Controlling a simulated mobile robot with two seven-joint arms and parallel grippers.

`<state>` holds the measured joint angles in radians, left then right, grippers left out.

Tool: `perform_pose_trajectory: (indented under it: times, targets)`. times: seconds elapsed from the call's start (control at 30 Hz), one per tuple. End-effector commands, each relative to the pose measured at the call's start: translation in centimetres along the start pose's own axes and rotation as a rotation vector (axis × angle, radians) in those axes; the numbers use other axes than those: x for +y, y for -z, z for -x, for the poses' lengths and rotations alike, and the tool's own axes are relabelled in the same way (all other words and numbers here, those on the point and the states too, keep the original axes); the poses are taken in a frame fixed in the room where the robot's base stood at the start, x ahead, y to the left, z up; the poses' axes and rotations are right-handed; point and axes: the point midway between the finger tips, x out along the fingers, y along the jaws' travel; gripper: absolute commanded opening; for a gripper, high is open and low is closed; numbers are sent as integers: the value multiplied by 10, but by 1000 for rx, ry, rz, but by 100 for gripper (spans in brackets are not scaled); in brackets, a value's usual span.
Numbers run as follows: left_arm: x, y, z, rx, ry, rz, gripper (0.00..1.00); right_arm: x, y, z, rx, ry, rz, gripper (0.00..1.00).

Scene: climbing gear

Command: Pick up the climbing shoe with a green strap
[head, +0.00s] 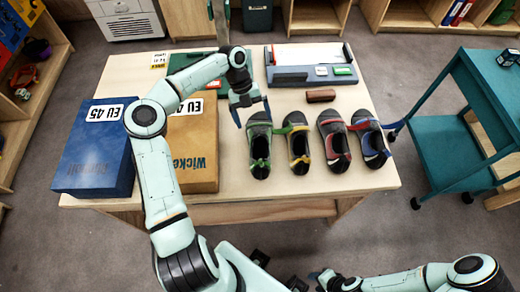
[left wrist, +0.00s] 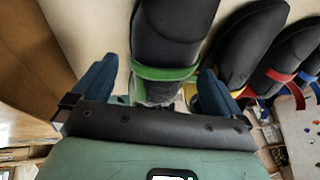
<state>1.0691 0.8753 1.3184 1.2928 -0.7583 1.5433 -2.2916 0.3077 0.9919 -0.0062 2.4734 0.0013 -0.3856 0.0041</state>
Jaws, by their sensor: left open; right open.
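The climbing shoe with a green strap (head: 260,146) is dark grey and lies leftmost in a row of shoes on the table. My left gripper (head: 252,112) is open at this shoe's far end, jaws apart on either side. In the left wrist view the green-strapped shoe (left wrist: 172,40) extends upward from between the blue fingers of the left gripper (left wrist: 156,88), its green strap crossing there. I cannot tell whether either finger touches it. My right gripper (head: 328,279) is open and empty at the bottom of the head view, away from the table.
A yellow-strapped shoe (head: 299,145) lies close to the right, then a red-strapped shoe (head: 334,140) and a blue-and-red shoe (head: 371,142). Boxes, blue (head: 95,155) and brown (head: 192,150), stand left. A brown block (head: 321,96) lies behind the shoes. A teal cart (head: 450,135) stands right.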

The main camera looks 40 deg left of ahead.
Motion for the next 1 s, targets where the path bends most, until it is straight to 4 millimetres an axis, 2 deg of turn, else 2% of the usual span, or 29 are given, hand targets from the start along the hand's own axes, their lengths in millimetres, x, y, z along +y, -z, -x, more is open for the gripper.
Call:
perform_pose_trajectory:
  times: [0.17,0.4,0.7,0.73,0.87,1.0]
  targets:
    - [-1,0,-14,3,0,-1,100,0,0,0,0,0,1,43]
    - [-3,-2,-48,3,1,-1,100,0,0,-1,0,0,1,43]
    - [-3,-2,-54,-1,1,0,100,0,0,-1,0,0,1,43]
    - [-3,-2,-54,-1,1,0,97,0,0,-1,0,0,1,43]
    - [-3,-2,-54,-1,1,0,54,0,0,-1,0,0,1,43]
    - [-3,-2,-54,-1,2,0,53,0,0,-1,0,0,0,43]
